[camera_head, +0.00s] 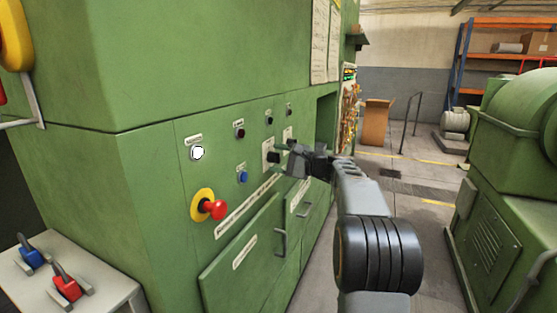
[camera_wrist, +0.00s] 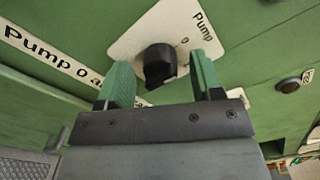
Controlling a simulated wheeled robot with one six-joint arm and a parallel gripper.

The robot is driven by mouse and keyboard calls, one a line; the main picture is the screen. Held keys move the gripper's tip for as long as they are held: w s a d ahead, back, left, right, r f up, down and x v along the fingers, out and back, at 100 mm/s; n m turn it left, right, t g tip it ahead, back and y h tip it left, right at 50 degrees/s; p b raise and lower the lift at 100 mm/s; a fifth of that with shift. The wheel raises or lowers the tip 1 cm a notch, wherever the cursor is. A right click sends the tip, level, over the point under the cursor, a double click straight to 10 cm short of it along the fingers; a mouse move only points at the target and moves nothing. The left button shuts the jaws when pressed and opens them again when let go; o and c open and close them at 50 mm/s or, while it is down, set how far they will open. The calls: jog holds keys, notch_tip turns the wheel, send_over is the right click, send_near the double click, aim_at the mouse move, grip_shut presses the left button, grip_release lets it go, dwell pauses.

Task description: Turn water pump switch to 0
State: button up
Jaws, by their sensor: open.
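The pump switch is a black rotary knob (camera_wrist: 160,64) on a white plate (camera_wrist: 133,40) marked "Pump" and "0" in the wrist view. My gripper (camera_wrist: 163,80) is open, with one green finger on each side of the knob and gaps between. Whether the fingertips touch the panel cannot be told. In the head view my gripper (camera_head: 281,158) is at the green cabinet's control panel, by a white switch plate (camera_head: 267,146). The knob's exact setting is unclear.
A red emergency button on a yellow ring (camera_head: 208,206), a blue button (camera_head: 243,176) and a white button (camera_head: 197,153) are on the panel to the left. Drawer handles (camera_head: 281,241) stick out below. A green machine (camera_head: 510,190) stands right, with aisle floor between.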

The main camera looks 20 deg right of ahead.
jog(key=v, duration=1.3)
jog(key=shift+s+d, duration=0.25)
jog(key=shift+s, duration=0.1)
